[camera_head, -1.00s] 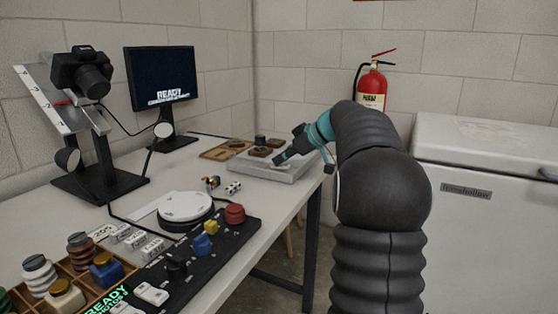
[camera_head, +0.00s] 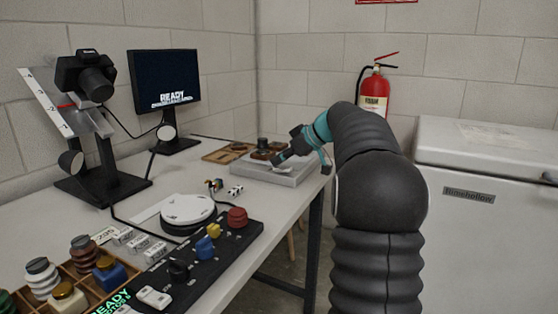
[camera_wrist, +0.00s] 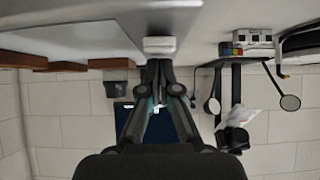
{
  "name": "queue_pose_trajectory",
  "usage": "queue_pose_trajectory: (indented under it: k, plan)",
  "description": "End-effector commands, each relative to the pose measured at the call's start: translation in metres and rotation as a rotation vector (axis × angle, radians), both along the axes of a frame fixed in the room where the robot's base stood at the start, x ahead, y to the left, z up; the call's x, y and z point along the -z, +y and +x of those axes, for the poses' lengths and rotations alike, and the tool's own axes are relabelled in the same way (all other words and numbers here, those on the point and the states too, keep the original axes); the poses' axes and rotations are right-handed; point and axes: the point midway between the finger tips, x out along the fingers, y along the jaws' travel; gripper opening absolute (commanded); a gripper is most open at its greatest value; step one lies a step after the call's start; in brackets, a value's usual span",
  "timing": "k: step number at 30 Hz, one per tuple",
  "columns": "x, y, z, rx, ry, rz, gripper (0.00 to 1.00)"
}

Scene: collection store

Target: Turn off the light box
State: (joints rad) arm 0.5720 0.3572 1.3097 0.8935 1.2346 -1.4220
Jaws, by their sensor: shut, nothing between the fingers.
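The light box (camera_head: 299,171) is a low, flat grey box at the far right end of the table. My gripper (camera_head: 275,161) reaches down over its right part from the right, with its fingers shut and empty. In the wrist view, which looks upside down, the shut fingertips (camera_wrist: 158,66) are right at a small white switch (camera_wrist: 159,44) on the box's grey surface. I cannot tell whether they touch it or are just short of it. In the head view the gripper hides most of the switch. I cannot tell whether the box is lit.
Dark and brown small items sit on the box's far part, with a wooden tray (camera_head: 222,155) beside it. A white turntable (camera_head: 187,209), a black control panel (camera_head: 205,247), a camera stand (camera_head: 104,184) and a monitor (camera_head: 163,78) stand on the table. A white chest freezer (camera_head: 480,240) is at right.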

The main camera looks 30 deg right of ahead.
Motion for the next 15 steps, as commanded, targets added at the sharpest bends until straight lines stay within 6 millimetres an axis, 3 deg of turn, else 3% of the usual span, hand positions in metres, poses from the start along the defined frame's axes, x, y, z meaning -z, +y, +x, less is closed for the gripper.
queue_pose_trajectory:
  k: [9, 15]
  plan:
    - [-0.049, 0.008, 0.004, -0.007, -0.003, -0.002, 0.0]
    - [-0.077, -0.011, -0.018, -0.004, -0.003, -0.002, 0.0]
